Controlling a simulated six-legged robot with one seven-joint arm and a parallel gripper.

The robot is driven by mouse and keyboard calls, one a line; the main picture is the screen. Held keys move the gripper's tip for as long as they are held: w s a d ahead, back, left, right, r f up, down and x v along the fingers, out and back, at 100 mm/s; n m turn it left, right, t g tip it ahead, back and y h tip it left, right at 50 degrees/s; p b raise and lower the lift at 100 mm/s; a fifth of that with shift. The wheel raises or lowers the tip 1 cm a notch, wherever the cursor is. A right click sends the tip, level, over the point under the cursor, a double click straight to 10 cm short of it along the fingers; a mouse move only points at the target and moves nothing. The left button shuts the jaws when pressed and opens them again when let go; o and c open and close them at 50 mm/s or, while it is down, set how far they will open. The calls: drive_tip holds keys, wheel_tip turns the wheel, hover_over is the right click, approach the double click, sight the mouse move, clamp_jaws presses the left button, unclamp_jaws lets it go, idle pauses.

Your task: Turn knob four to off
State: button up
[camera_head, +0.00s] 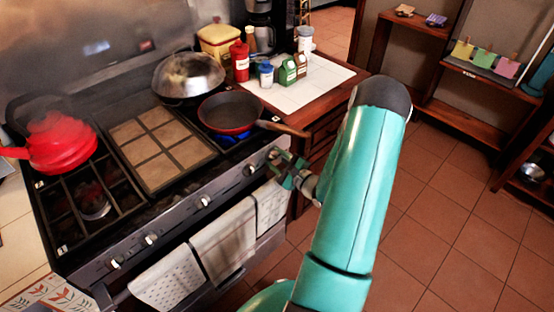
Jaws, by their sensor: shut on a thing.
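The stove's front panel (180,217) carries a row of small silver knobs, with one toward the left (151,239), one near the middle (204,201) and one further right (251,169). My gripper (276,158) is at the right end of the row, shut on a stove knob there. Its fingers mostly hide that knob, so its setting cannot be read. No knob numbers are legible. A dark frying pan (229,111) sits on the right front burner, with blue showing beneath its edge that looks like a flame.
A red kettle (60,143) and a lidded pan (188,76) stand on the stove. The frying pan's wooden handle (283,128) juts out just above my gripper. Towels (223,240) hang below the panel. The tiled floor (440,220) to the right is clear.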

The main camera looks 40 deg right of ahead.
drive_tip(key=shift+m, duration=0.4)
drive_tip(key=m, duration=0.4)
drive_tip(key=shift+m, duration=2.1)
drive_tip(key=o, duration=1)
drive_tip(key=shift+c, duration=0.2)
